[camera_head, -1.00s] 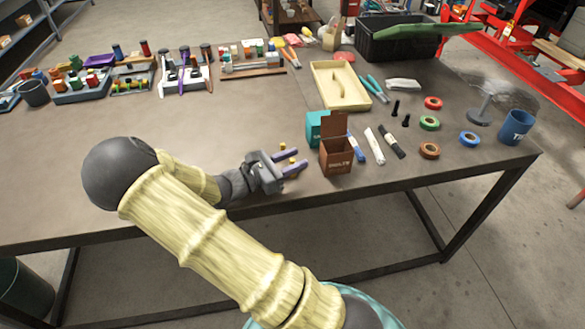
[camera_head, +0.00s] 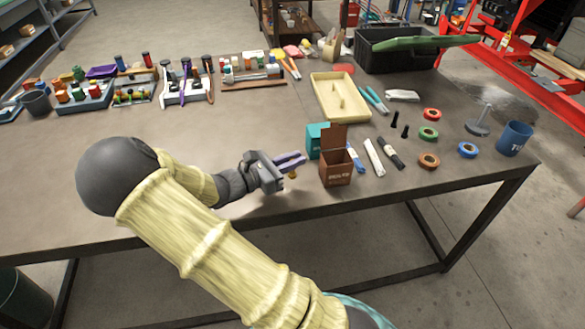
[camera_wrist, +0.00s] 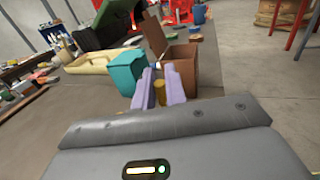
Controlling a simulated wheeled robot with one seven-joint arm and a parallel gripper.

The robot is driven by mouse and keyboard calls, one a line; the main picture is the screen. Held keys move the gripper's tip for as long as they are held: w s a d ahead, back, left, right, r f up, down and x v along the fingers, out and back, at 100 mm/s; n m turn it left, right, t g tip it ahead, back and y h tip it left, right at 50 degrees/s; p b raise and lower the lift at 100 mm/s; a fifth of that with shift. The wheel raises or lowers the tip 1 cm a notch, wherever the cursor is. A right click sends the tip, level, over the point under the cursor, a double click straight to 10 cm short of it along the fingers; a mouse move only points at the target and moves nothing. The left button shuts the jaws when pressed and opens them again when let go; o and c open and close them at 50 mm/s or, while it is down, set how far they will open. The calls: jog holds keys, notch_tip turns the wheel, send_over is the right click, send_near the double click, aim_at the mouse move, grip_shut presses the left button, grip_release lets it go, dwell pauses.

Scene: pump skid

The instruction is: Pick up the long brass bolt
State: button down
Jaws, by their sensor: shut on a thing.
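My gripper (camera_head: 292,161) is over the front part of the workbench, just left of an open brown box. Its two purple fingers are shut on a brass bolt (camera_head: 291,175), whose lower end shows below the fingers. In the wrist view the brass bolt (camera_wrist: 160,92) stands between the two fingers (camera_wrist: 160,88), roughly upright. The fingers hide much of its length, so I cannot tell how long it is. Whether its lower end touches the bench is not clear.
The open brown box (camera_head: 336,172) and a teal box (camera_head: 315,138) stand close to the right of my gripper. Markers, tape rolls, two dark upright bolts and a blue mug (camera_head: 515,138) lie farther right. A cream tray (camera_head: 322,100) is behind.

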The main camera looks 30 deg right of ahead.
notch_tip(320, 180, up, 6)
jog(key=shift+f+p, duration=0.1)
jog(key=shift+p, duration=0.35)
